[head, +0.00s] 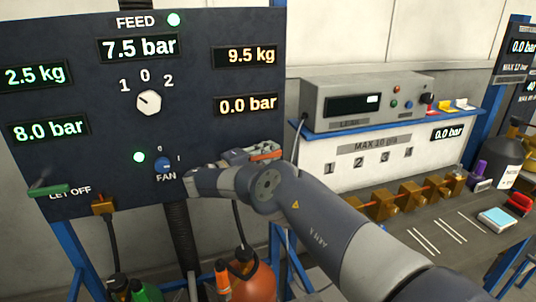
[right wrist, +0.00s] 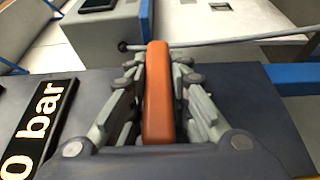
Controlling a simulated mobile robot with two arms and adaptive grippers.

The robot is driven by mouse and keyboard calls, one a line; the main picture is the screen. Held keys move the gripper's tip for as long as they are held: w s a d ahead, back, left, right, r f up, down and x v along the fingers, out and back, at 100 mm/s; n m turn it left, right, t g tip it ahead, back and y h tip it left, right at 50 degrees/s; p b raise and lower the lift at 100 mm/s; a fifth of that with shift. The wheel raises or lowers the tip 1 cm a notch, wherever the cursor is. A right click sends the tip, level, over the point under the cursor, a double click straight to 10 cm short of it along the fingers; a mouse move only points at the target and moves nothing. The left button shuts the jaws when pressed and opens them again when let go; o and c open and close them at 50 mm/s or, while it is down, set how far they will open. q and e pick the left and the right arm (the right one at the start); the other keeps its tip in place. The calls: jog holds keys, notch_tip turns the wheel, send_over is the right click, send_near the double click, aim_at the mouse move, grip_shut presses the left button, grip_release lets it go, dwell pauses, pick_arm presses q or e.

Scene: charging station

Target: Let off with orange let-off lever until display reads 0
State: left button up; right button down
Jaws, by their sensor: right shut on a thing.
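The orange let-off lever (head: 265,155) is at the lower right edge of the dark panel (head: 200,60). It also shows in the right wrist view (right wrist: 158,90), upright between both fingers. My right gripper (head: 252,153) is shut on it, and the fingers hide part of its sides. The display with orange digits (head: 247,104) above the lever reads 0.0 bar. It is partly visible in the right wrist view (right wrist: 38,128), ending in "0 bar". The orange display above it (head: 246,56) reads 9.5 kg. My left gripper is not in view.
A green lever (head: 48,191) marked LET OFF is at the panel's lower left. Green displays read 8.0 bar (head: 50,130), 2.5 kg (head: 36,75) and 7.5 bar (head: 138,47). A grey instrument (head: 365,100) stands on a blue shelf at right. Orange and green cylinders stand below.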

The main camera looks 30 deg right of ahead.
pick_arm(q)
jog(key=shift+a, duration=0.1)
pick_arm(e)
jog(key=c, duration=1.5)
grip_release()
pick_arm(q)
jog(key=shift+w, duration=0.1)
pick_arm(e)
send_near(251, 159)
jog(key=d, duration=0.4)
jog(key=shift+w+d, duration=0.1)
jog(key=shift+w, duration=0.2)
